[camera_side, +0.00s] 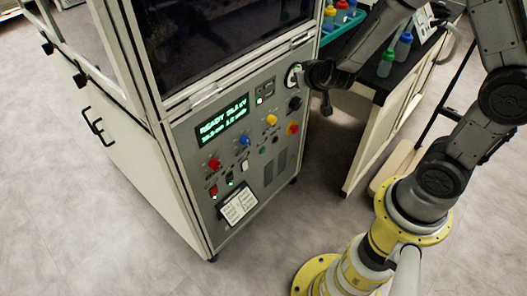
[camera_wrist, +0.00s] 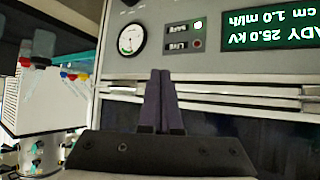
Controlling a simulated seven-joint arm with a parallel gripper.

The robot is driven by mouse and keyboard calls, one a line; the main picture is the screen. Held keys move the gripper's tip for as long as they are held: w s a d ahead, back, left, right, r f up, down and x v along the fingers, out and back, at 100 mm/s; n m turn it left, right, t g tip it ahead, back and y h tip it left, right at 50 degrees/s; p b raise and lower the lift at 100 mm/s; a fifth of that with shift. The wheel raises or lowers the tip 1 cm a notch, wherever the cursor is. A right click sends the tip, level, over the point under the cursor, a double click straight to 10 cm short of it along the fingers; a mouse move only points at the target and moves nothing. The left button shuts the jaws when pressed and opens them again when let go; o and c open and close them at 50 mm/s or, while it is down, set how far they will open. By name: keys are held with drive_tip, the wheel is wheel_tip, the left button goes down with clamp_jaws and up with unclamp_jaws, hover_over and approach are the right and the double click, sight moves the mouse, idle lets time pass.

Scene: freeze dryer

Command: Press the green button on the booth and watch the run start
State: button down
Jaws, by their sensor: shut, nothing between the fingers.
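The booth (camera_side: 183,128) has a sloping grey control panel with a lit green display (camera_side: 222,122) reading READY and 25.0 kV. A small dark green round spot (camera_side: 262,150), which looks like the green button, sits low on the panel, right of centre. My gripper (camera_side: 301,76) is by the panel's upper right corner, beside the gauge and well above that spot. In the wrist view my gripper (camera_wrist: 160,73) has its fingers together and empty. The green button is not visible there. Whether the fingers touch the booth cannot be told.
A round gauge (camera_wrist: 131,39), a lit SAFE lamp (camera_wrist: 198,25) and a LIVE lamp (camera_wrist: 197,44) are near the fingers. Yellow (camera_side: 271,119) and blue (camera_side: 245,140) knobs and a red stop button (camera_side: 293,128) surround the green spot. A bench with bottles (camera_side: 386,63) stands right.

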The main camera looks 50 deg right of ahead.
wheel_tip(320, 180, down, 40)
drive_tip(key=shift+r, duration=0.2)
drive_tip(key=shift+w, duration=0.15)
approach(265, 151)
drive_tip(key=shift+w+d+f, duration=0.45)
drive_tip(key=shift+f, duration=0.25)
drive_tip(key=shift+w+d+f, duration=0.45)
drive_tip(key=shift+d+f, duration=0.05)
drive_tip(key=shift+f, duration=0.2)
drive_tip(key=shift+w+d+f, duration=0.45)
drive_tip(key=shift+f, duration=0.25)
drive_tip(key=shift+w, duration=0.1)
drive_tip(key=shift+w, duration=0.3)
idle(0.3)
drive_tip(key=shift+w, duration=0.45)
idle(0.8)
drive_tip(key=shift+s, duration=0.85)
